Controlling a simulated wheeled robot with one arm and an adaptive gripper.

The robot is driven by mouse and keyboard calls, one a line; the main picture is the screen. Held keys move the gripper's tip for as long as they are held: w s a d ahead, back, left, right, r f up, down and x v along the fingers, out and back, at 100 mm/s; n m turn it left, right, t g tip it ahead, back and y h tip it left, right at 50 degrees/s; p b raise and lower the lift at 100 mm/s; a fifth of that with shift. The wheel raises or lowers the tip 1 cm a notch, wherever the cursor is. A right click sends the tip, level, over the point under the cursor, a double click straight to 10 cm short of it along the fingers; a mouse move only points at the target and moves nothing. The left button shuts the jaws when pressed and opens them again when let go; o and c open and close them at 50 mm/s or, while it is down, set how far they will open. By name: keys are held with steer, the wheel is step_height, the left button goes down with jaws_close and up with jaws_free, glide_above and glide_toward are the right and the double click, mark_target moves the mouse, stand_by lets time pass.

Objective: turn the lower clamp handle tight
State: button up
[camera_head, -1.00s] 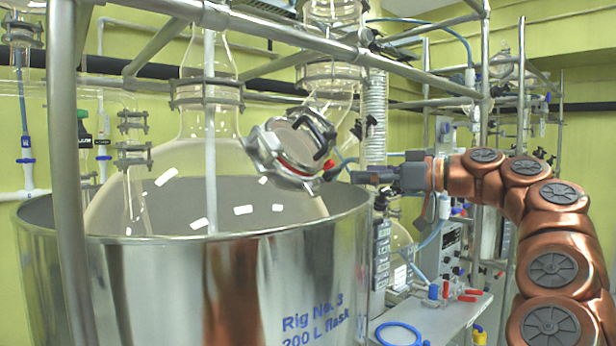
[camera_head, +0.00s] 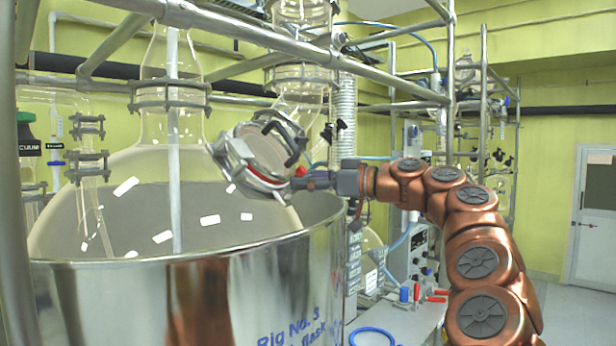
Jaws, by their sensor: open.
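The metal clamp (camera_head: 250,177) rings the tilted round port of the big glass flask (camera_head: 130,205). A black handle (camera_head: 290,146) stands out at the clamp's upper right. A small red part (camera_head: 300,171) shows at its lower right edge, beside my fingertips; I cannot tell whether it belongs to the lower handle. My gripper (camera_head: 303,182) reaches in from the right and is open. Its tips overlap the clamp's lower right edge in the picture; contact cannot be told. The lower handle is not clearly visible, perhaps hidden by the fingers.
The steel vessel (camera_head: 200,300) surrounds the flask, its rim just below my gripper. Steel frame bars (camera_head: 300,40) cross above. A bench (camera_head: 400,318) with red and blue fittings lies below my arm. Open floor and a door (camera_head: 595,215) are at the right.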

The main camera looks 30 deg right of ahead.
steer(key=shift+w, duration=0.1)
steer(key=c, duration=1.1)
steer(key=shift+c, duration=0.2)
